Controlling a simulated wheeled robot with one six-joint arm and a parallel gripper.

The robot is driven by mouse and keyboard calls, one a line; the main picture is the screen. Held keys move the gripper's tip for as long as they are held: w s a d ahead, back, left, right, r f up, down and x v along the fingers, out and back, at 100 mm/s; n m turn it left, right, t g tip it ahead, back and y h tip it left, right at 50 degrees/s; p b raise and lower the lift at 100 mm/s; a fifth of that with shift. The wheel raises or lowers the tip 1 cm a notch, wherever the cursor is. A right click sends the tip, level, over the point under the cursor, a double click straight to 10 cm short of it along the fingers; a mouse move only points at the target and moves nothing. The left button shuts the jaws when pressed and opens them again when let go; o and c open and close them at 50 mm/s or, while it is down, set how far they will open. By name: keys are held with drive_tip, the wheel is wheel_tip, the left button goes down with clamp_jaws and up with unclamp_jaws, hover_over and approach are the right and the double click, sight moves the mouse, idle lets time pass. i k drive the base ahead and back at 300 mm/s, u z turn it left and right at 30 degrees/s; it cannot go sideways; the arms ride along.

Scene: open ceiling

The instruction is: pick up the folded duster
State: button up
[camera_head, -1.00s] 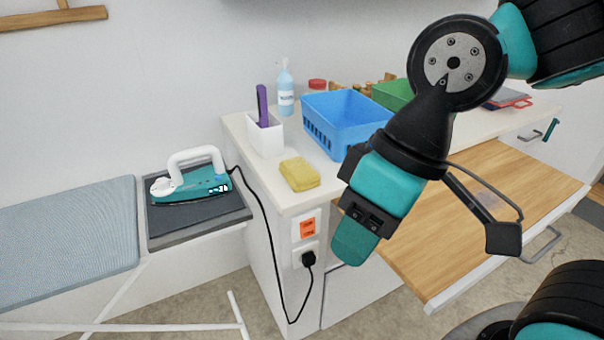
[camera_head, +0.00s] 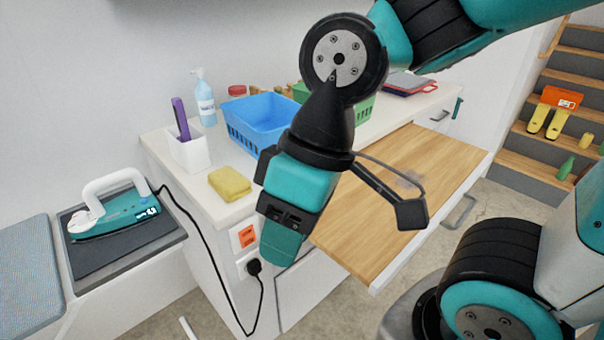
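The folded duster (camera_head: 229,183) is a yellow, thick folded cloth lying flat on the near left part of the white counter (camera_head: 212,208). My gripper (camera_head: 338,190) hangs in front of the counter, to the right of the duster in the picture and apart from it. Its black fingers are spread wide with nothing seen between them. The gripper body covers part of the counter's front edge.
A white holder (camera_head: 188,152) with a purple item, a spray bottle (camera_head: 204,100) and a blue basket (camera_head: 262,118) stand behind the duster. A pulled-out wooden board (camera_head: 425,170) juts out at right. An iron (camera_head: 115,215) rests at left, its black cord (camera_head: 205,240) hanging down.

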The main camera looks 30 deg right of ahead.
sight(232, 185)
drive_tip(key=z, duration=0.45)
drive_tip(key=k, duration=1.1)
drive_tip(key=u, duration=0.5)
drive_tip(key=i, duration=1.7)
drive_tip(key=z, duration=0.35)
